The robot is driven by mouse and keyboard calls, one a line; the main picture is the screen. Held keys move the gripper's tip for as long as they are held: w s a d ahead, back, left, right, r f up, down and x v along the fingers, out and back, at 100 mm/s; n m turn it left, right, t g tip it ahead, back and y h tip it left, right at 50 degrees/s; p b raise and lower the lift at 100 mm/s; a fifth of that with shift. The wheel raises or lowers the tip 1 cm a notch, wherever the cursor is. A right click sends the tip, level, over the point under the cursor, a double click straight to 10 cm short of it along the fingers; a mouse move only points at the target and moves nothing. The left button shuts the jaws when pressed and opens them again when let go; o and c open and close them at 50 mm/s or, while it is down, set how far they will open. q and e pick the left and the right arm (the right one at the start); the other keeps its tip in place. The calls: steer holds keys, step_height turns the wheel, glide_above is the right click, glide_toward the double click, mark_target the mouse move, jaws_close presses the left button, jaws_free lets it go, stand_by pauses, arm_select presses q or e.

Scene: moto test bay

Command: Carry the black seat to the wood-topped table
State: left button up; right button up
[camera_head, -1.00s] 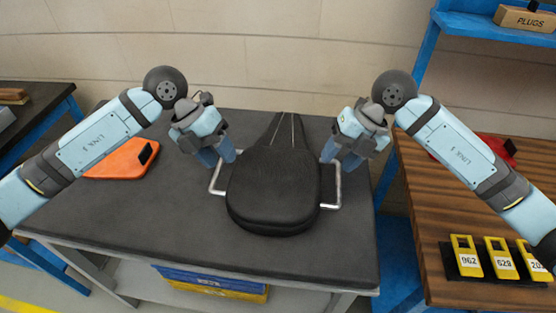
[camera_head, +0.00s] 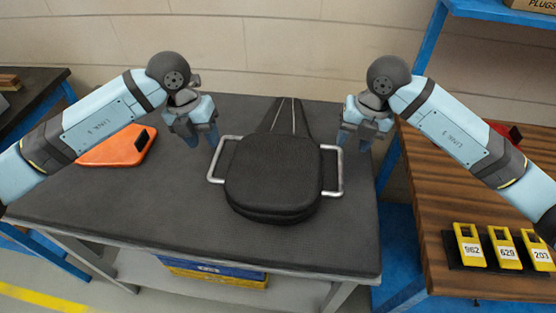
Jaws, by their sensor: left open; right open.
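The black seat (camera_head: 272,172) lies flat on the dark-topped table (camera_head: 150,215), its narrow end pointing to the back. A metal handle stands out on each side, the left handle (camera_head: 214,160) and the right handle (camera_head: 341,172). My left gripper (camera_head: 203,140) is open and empty, above and just left of the left handle, apart from it. My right gripper (camera_head: 353,143) is open and empty, above and just right of the right handle. The wood-topped table (camera_head: 440,215) stands to the right, partly behind my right arm.
An orange panel (camera_head: 112,150) with a black grip lies on the dark table at left. Yellow numbered tags (camera_head: 468,243) stand in a black holder on the wood top's front. A red object (camera_head: 505,134) is partly hidden at its back. Blue shelving rises behind.

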mark_target(215, 160)
arm_select(q)
steer(key=f, duration=0.2)
steer(key=d+f, duration=0.1)
steer(key=f, duration=0.5)
steer(key=shift+s+d+f, duration=0.1)
steer(key=shift+d+f, duration=0.05)
steer(key=shift+d, duration=0.15)
arm_select(e)
steer(key=f, duration=0.2)
steer(key=a+f, duration=0.1)
steer(key=f, duration=0.5)
steer(key=shift+w+a+f, duration=0.1)
steer(key=shift+a+f, duration=0.05)
steer(key=shift+a, duration=0.1)
arm_select(q)
steer(key=shift+c, duration=0.4)
arm_select(e)
steer(key=shift+c, duration=0.4)
arm_select(q)
jaws_close()
arm_select(e)
jaws_close()
